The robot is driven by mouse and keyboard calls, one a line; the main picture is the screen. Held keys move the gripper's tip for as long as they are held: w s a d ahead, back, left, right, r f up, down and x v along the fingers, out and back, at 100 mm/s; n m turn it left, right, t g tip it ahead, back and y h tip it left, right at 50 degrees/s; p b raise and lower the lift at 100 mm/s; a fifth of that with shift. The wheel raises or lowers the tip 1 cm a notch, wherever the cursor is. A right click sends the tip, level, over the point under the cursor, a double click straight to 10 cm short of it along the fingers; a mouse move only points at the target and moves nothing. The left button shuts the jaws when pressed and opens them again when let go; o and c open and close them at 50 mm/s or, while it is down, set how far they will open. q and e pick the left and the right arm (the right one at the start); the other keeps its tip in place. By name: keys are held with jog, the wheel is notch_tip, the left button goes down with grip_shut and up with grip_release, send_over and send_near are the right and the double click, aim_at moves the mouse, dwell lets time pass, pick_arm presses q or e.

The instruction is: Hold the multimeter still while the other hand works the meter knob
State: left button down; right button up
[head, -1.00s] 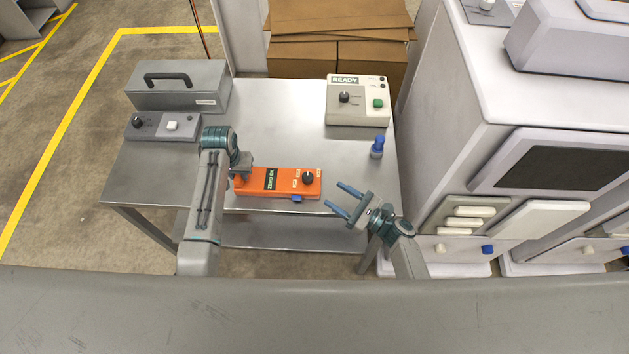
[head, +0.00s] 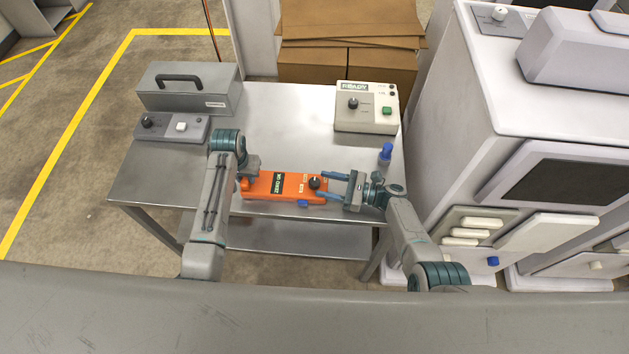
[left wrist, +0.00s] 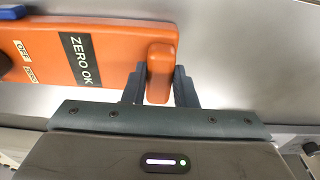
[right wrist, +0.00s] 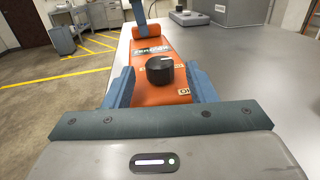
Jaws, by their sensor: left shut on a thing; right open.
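The orange multimeter (head: 258,184) lies flat near the front edge of the metal table. Its display reads "ZERO OK" in the left wrist view (left wrist: 80,60). My left gripper (left wrist: 160,88) is shut on the raised orange grip at the meter's left end. The black meter knob (right wrist: 159,70) sits on the meter's right part, with small pale labels around it. My right gripper (right wrist: 161,88) is open at the meter's right end, its blue fingers either side of the knob with gaps. A blue part (head: 303,203) shows at the meter's front edge.
A grey case (head: 190,90) and a grey switch box (head: 160,128) stand at the table's left back. A pale box marked READY (head: 367,112) is at the right back. A blue-capped item (head: 386,153) stands near my right arm. The table middle is clear.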

aim_at(320, 184)
jog(key=shift+w+a, duration=0.2)
jog(key=shift+a, duration=0.8)
jog(key=shift+w+a, duration=0.2)
jog(key=shift+a, duration=0.8)
jog(key=c, duration=1)
jog(key=shift+o, duration=0.2)
jog(key=shift+m+t+h, duration=0.3)
jog(key=shift+m+t, duration=0.5)
jog(key=shift+t, duration=0.4)
jog(key=o, duration=1)
jog(key=shift+c, duration=0.2)
jog(key=shift+d, duration=0.1)
jog(key=v, duration=1.2)
